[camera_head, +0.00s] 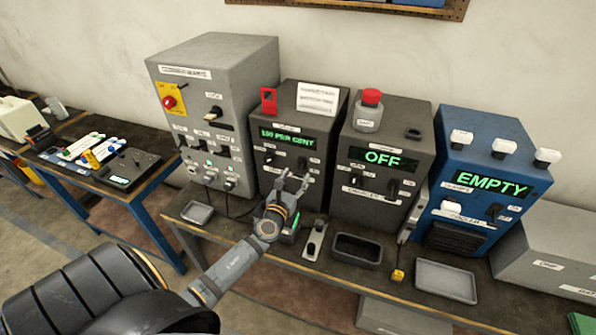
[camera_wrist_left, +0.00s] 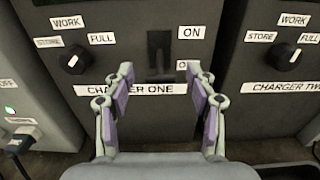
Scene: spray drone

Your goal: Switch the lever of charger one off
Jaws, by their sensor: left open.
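Charger one (camera_head: 288,137) is a dark grey box with a green display reading 100 PER CENT. In the left wrist view its name label (camera_wrist_left: 130,89) reads CHARGER ONE, partly covered by a finger. Its dark lever (camera_wrist_left: 160,45) sits in a slot beside the ON label (camera_wrist_left: 191,32). A lower label is mostly hidden behind the right fingertip. The lever's exact position is hard to tell against the dark slot. My left gripper (camera_head: 292,182) is open and empty in front of charger one. Its fingertips (camera_wrist_left: 160,72) stand either side of the lever's lower part, apart from it.
A WORK knob (camera_wrist_left: 75,59) is left of the lever. Charger two (camera_head: 384,158), reading OFF, stands to the right, then a blue box (camera_head: 482,180) reading EMPTY. A grey cabinet (camera_head: 215,75) stands left. A dark tray (camera_head: 358,250) lies on the bench in front.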

